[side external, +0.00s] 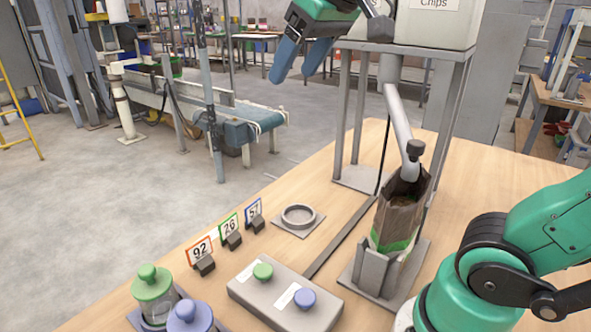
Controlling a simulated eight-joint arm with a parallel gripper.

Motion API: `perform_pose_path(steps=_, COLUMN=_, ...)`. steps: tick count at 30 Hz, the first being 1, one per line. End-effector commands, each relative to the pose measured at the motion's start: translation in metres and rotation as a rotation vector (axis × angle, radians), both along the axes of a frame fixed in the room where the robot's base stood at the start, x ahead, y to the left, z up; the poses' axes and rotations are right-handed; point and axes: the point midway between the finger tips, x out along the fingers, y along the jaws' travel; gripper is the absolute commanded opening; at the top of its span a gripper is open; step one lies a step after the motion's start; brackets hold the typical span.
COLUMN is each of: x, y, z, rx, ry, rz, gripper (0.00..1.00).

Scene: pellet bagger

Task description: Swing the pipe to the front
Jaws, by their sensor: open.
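The grey pipe (399,115) hangs slanting from under the hopper (433,22), which is marked "Chips". Its lower end, with a dark knob (415,148), is at the mouth of a brown paper bag (398,216). The bag has a green band and stands upright in a grey metal holder (372,272). Brown contents show inside its mouth. My gripper (293,76) is up to the left of the hopper, well apart from the pipe. Its two blue fingers are spread and empty.
A box with green and blue buttons (286,297), numbered cards (229,228), a round ring on a plate (298,217) and lidded jars (154,296) occupy the table's front left. Hopper legs (342,115) flank the pipe.

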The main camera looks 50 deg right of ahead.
Motion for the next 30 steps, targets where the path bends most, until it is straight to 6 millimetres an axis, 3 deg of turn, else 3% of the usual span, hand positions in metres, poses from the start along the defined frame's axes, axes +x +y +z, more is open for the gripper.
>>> perform_pose_path(steps=1, x=-0.003, y=-0.015, z=-0.003, rx=0.018, ry=0.055, rz=-0.074, gripper=0.64)
perform_pose_path(steps=8, x=-0.032, y=-0.069, z=-0.012, rx=0.143, ry=0.332, rz=-0.401, gripper=0.64)
perform_pose_path(steps=15, x=-0.078, y=-0.114, z=-0.009, rx=0.356, ry=0.628, rz=-0.756, gripper=0.64)
perform_pose_path(steps=22, x=-0.119, y=-0.138, z=0.002, rx=0.567, ry=0.841, rz=-1.002, gripper=0.64)
perform_pose_path(steps=30, x=-0.116, y=-0.135, z=-0.041, rx=0.553, ry=0.835, rz=-0.982, gripper=0.64)
